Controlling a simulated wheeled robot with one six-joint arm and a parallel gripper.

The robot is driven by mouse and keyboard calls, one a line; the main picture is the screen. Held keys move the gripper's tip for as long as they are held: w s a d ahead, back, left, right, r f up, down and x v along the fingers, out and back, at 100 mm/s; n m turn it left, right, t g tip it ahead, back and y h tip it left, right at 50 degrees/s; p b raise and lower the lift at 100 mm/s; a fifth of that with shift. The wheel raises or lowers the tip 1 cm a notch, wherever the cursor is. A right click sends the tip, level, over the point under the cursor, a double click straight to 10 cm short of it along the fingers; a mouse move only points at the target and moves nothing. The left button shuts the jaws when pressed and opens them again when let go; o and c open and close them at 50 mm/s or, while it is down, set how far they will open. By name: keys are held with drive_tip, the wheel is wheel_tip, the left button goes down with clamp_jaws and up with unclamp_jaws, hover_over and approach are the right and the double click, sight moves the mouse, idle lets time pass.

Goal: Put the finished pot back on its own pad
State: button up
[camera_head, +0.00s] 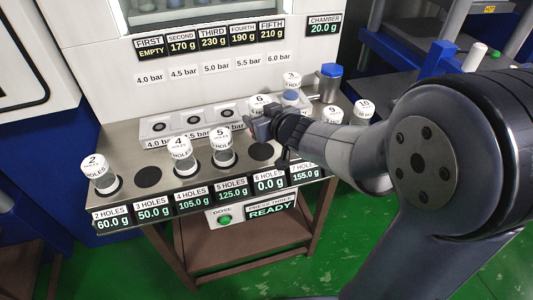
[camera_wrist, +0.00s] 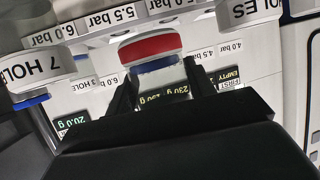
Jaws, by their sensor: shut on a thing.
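My gripper (camera_head: 262,122) is shut on the white pot marked 6 (camera_head: 259,101), behind the front row. In the wrist view the fingers (camera_wrist: 157,85) close around a thing with red, white and blue bands (camera_wrist: 150,47). The bare dark round pad (camera_head: 261,151) stands in front of my gripper; the 6 HOLES display (camera_head: 270,180) reads 0.0 g. Another bare pad (camera_head: 148,177) stands behind the 3 HOLES display, which reads 50.0 g. A pot that looks marked 3 (camera_head: 291,79) stands at the back right.
Pots 2 (camera_head: 95,166), 4 (camera_head: 180,150) and 5 (camera_head: 222,137) stand along the front row. Pot 7 (camera_wrist: 38,70) shows in the wrist view. Several white blocks with dark sockets (camera_head: 193,121) line the back.

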wheel_tip(320, 180, down, 8)
drive_tip(key=b, duration=0.3)
drive_tip(key=shift+r, duration=0.15)
drive_tip(key=o, duration=1.1)
drive_tip(key=shift+o, duration=0.2)
drive_tip(key=shift+s+d+r, duration=0.15)
drive_tip(key=shift+r, duration=0.05)
drive_tip(key=p+v, duration=0.3)
drive_tip(key=v, duration=0.8)
drive_tip(key=shift+s, duration=0.25)
